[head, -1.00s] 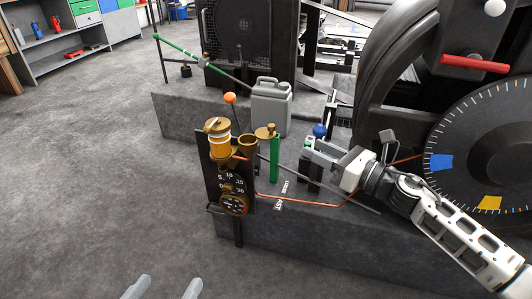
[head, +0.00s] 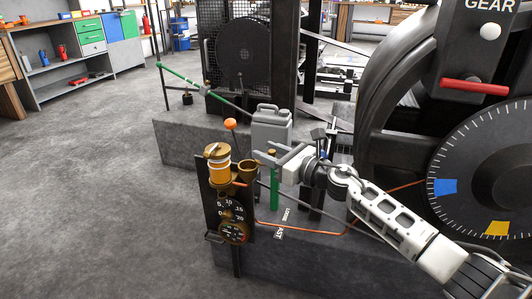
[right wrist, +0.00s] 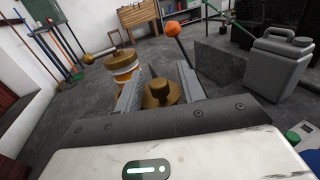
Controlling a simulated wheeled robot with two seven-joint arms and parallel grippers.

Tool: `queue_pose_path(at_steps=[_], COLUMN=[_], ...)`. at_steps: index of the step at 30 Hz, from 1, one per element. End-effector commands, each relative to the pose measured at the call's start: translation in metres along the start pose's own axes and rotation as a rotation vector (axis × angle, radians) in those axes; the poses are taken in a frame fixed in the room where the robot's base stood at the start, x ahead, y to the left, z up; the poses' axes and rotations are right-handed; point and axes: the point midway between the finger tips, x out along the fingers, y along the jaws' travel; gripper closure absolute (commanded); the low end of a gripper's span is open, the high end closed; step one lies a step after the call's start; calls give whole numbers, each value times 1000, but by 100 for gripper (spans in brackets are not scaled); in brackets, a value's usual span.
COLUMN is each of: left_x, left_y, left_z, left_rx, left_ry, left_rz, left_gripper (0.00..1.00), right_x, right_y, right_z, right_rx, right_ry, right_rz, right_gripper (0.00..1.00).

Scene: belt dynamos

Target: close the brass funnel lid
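The brass funnel (head: 247,172) stands beside the brass-capped amber oiler (head: 218,165) on the dark gauge panel. The brass lid with its small knob shows in the right wrist view (right wrist: 160,97), between my fingers. In the head view my near finger partly hides it; only a bit of brass (head: 272,152) shows above the green post (head: 274,190). My right gripper (head: 268,157) is open, its fingers on either side of the knob with gaps visible. The oiler also shows left of the fingers in the right wrist view (right wrist: 122,66). My left gripper is out of view.
An orange-knobbed lever (head: 230,125) rises behind the funnel, and a grey jerrycan (head: 271,127) stands behind the lid. A large dark wheel with a dial (head: 490,190) is at right. A thin orange pipe (head: 310,232) runs along the block. The floor at left is clear.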

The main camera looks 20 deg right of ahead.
Motion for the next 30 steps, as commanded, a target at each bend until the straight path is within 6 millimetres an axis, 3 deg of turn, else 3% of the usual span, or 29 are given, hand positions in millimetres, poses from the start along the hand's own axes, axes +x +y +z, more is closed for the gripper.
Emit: queue_pose_path(at_steps=[12,13,17,30], left_x=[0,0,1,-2], left_y=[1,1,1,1], left_z=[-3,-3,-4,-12], left_rx=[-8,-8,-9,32], left_ry=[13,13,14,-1], left_rz=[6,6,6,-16], left_gripper=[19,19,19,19], right_x=[11,11,11,10], right_y=[0,0,0,4], right_z=[0,0,0,4], right_rx=[0,0,0,3], right_ry=[0,0,0,1], right_rz=[1,1,1,-56], right_gripper=[61,64,100,100])
